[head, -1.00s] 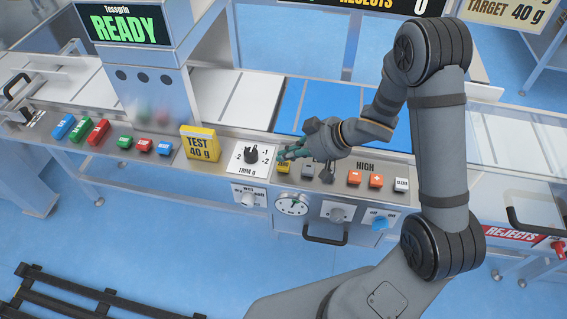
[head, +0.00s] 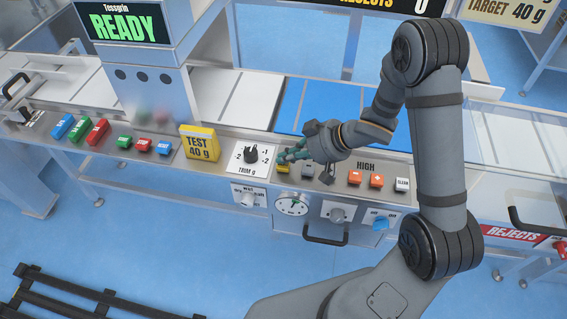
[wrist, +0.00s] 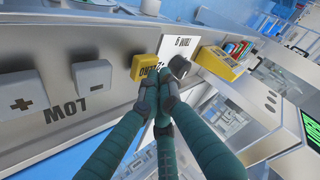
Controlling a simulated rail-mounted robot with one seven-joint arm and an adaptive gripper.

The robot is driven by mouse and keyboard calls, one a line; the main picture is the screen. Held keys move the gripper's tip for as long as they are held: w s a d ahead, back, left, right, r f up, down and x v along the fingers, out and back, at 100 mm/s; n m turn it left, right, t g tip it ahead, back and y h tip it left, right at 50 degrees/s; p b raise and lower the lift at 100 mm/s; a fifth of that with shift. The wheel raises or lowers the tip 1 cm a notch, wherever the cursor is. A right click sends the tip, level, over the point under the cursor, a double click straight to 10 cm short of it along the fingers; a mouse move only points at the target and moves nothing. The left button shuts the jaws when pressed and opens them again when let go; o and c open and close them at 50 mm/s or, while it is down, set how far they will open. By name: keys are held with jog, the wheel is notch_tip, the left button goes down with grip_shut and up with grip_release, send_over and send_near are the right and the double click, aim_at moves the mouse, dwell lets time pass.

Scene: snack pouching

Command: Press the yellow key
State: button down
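The yellow key (head: 283,169) is a small block with dark lettering on the sloping console, just right of the trim dial (head: 251,155). In the wrist view the yellow key (wrist: 146,64) shows just beyond my fingertips. My gripper (head: 285,158) is over the key and partly covers it in the head view. In the wrist view my gripper (wrist: 170,90) has its dark fingertips together with nothing between them. The tips overlap the lower edge of the key there; I cannot tell whether they touch it.
Grey keys (wrist: 95,74) and orange keys (head: 376,180) lie along the panel to the right in the head view. A yellow TEST 40 g block (head: 200,143) stands left of the dial. A gauge (head: 292,204) sits below. The display (head: 123,25) reads READY.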

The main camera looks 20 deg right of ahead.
aim_at(286, 165)
jog(key=shift+f+b, duration=0.3)
jog(key=shift+f, duration=0.15)
jog(key=shift+r, duration=0.1)
dwell(0.5)
jog(key=shift+r+p, duration=0.9)
jog(key=shift+p, duration=0.1)
notch_tip(286, 165, up, 5)
jog(key=p, duration=0.5)
jog(key=shift+f, duration=0.1)
notch_tip(286, 165, down, 2)
jog(key=shift+f+b, duration=0.1)
jog(key=shift+b, duration=1.65)
